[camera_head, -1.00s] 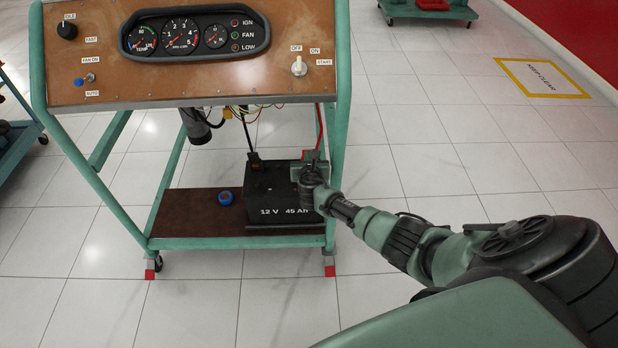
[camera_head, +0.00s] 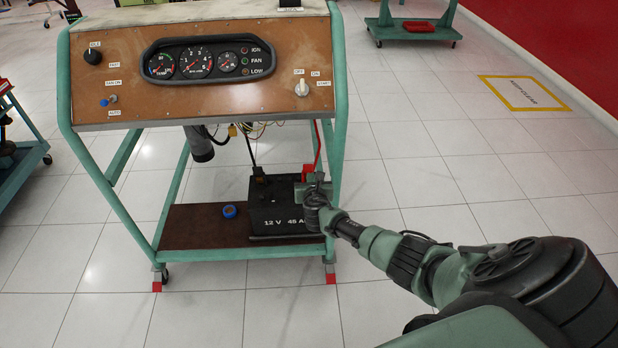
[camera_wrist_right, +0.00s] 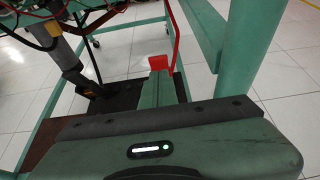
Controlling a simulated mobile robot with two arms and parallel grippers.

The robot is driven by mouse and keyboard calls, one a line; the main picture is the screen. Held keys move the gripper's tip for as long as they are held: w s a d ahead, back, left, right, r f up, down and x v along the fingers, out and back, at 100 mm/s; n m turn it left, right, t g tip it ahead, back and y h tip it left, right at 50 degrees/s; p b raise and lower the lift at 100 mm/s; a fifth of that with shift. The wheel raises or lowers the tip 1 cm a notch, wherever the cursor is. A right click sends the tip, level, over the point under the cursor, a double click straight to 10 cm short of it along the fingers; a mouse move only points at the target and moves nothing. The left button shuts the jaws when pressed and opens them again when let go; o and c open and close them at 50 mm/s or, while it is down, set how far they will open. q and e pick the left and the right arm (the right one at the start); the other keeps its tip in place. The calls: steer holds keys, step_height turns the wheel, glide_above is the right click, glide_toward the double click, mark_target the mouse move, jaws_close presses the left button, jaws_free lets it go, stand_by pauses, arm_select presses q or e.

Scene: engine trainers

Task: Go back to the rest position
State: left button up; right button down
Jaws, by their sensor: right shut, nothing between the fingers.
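My right gripper (camera_head: 314,182) is at the right end of the black 12 V 45 Ah battery (camera_head: 272,206), near its red terminal clamp (camera_head: 307,170). In the right wrist view the gripper's fingers (camera_wrist_right: 158,88) are together, with the red clamp (camera_wrist_right: 158,62) just beyond them on a red cable. I see nothing held between the fingers. The battery's right end is partly hidden by my gripper and wrist. My left gripper is not in view.
The battery stands on the brown lower shelf (camera_head: 190,232) of the green trainer frame (camera_head: 113,206). A blue cap (camera_head: 229,211) lies on the shelf. The frame's right leg (camera_head: 337,150) is close to my wrist.

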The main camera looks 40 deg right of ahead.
steer(key=shift+a, duration=0.1)
